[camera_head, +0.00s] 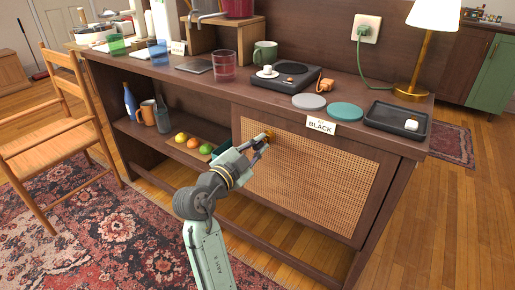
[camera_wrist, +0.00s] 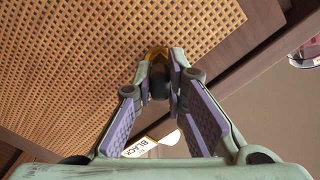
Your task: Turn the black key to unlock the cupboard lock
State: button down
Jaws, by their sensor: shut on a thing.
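The cupboard has a woven cane door (camera_head: 310,185) in a dark wooden frame, and the cane also fills the upper left of the wrist view (camera_wrist: 60,60). A brass lock (camera_head: 269,133) sits near the door's upper left corner; in the wrist view its gold rim (camera_wrist: 156,52) shows just past my fingertips. The black key (camera_wrist: 160,82) is at the lock, between my fingertips, and is mostly hidden by them. My gripper (camera_head: 261,141) is shut on it. I cannot tell from these frames how far the key is turned.
A label reading BLACK (camera_head: 321,127) stands at the worktop's front edge above the door. A black tray (camera_head: 395,121), coasters and a turntable (camera_head: 283,75) are on top. The open shelf on the left holds fruit and a mug (camera_head: 147,112). A wooden chair (camera_head: 65,120) stands at left.

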jog(key=shift+w+d+m+b, duration=0.15)
jog(key=shift+m+b, duration=0.95)
jog(key=shift+b, duration=0.75)
jog(key=shift+s+d+m+b, duration=0.15)
jog(key=shift+m+b, duration=0.95)
jog(key=shift+b, duration=0.7)
jog(key=shift+w+r+m+b, duration=0.15)
jog(key=shift+m+b, duration=2.15)
jog(key=shift+b, duration=0.9)
jog(key=c, duration=1.9)
grip_release()
jog(key=o, duration=0.4)
jog(key=shift+a, duration=0.15)
jog(key=shift+c, duration=0.2)
jog(key=o, duration=0.4)
jog(key=shift+a, duration=0.1)
jog(key=shift+a, duration=0.1)
